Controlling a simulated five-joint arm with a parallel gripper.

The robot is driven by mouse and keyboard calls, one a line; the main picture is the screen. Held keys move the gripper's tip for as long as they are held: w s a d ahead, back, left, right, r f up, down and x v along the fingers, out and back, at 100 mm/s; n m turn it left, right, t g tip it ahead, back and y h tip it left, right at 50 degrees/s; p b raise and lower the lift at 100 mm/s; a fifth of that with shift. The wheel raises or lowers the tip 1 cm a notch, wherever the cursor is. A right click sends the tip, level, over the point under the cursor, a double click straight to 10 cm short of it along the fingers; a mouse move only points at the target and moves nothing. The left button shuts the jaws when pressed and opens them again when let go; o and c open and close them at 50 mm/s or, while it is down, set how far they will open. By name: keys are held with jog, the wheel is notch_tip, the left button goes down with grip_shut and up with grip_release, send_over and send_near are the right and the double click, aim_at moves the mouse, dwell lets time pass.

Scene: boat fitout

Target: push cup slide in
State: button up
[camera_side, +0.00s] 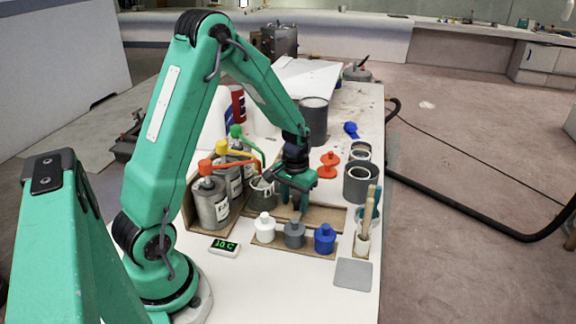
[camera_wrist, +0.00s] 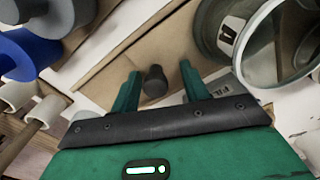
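A grey, open-topped cup (camera_side: 262,194) stands beside my gripper, just left of it in the side view. In the wrist view the cup (camera_wrist: 212,38) is large at the upper right, with a dark letter on a white label. A brown slide board (camera_wrist: 125,55) runs across the wrist view; it also shows in the side view (camera_side: 322,216). A dark knob (camera_wrist: 154,82) stands between my fingers. My gripper (camera_wrist: 160,72) is open, pointing down, with a visible gap on both sides of the knob. In the side view my gripper (camera_side: 294,202) hides the knob.
Grey canisters (camera_side: 212,204) with red, yellow and green pump tops stand left. White (camera_side: 264,228), grey (camera_side: 294,236) and blue (camera_side: 325,240) bottles stand in front. A red piece (camera_side: 329,166) and dark cans (camera_side: 357,188) are right. A display (camera_side: 224,246) lies front left.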

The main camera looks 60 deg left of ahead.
jog(key=shift+w+r, duration=0.1)
jog(key=shift+r, duration=0.05)
jog(key=shift+r, duration=3.75)
jog(key=shift+r, duration=0.15)
jog(key=shift+d+r, duration=0.15)
jog(key=shift+d, duration=0.05)
jog(key=s+d+r+m+t, duration=0.4)
jog(key=s+d+r+t, duration=0.1)
jog(key=s+d+r, duration=0.7)
jog(key=s+r, duration=0.2)
jog(key=s, duration=0.1)
jog(key=shift+s+r+m+t, duration=0.2)
jog(key=shift+s+m+t, duration=0.05)
jog(key=shift+m+t, duration=0.05)
